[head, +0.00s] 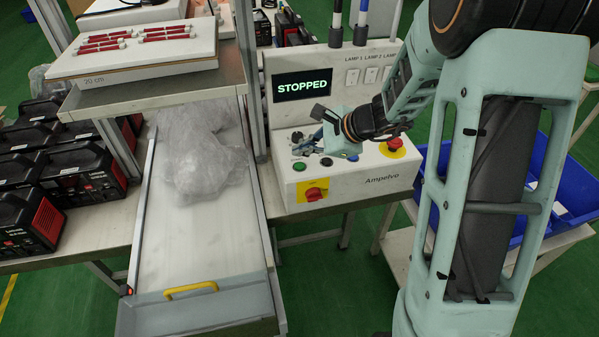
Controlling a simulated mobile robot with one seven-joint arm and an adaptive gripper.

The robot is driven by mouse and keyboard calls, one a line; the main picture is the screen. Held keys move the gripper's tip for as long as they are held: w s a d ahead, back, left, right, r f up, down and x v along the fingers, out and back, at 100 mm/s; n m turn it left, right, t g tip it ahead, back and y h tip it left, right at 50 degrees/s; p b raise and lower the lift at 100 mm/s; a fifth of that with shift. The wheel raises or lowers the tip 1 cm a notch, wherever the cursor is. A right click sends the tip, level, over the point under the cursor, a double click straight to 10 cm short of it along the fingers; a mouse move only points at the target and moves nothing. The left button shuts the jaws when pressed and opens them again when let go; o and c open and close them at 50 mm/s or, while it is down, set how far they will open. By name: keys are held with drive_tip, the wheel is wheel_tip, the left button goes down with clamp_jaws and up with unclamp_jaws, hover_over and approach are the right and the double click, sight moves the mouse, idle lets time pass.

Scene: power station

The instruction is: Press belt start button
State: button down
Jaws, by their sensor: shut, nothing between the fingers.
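The white control box (375,183) stands right of the conveyor belt, and its screen (303,86) reads STOPPED. A green button (299,166) sits at the left front of its sloped panel. A dark button (297,136) is further back, and a blue button (353,157) is to the right. My gripper (306,148) is shut and empty over the panel's left part, between the dark and green buttons. It partly covers the panel, and I cannot tell whether it touches anything. Which button is the belt start is not readable.
A red mushroom button (395,144) on yellow and a red rotary switch (315,192) on yellow are on the box. The conveyor (208,235) with plastic wrap (200,160) runs at left, beneath a shelf (150,92). A blue crate (555,165) lies behind my arm.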

drive_tip(key=shift+f+b, duration=0.75)
drive_tip(key=shift+f, duration=0.35)
idle(0.6)
drive_tip(key=shift+f+b, duration=0.4)
drive_tip(key=shift+b, duration=0.2)
drive_tip(key=shift+f+b, duration=0.4)
drive_tip(key=shift+b, duration=0.1)
idle(0.4)
idle(0.4)
drive_tip(key=shift+r+p, duration=0.6)
drive_tip(key=shift+r, duration=0.2)
drive_tip(key=shift+r+p, duration=1.9)
drive_tip(key=shift+r, duration=0.7)
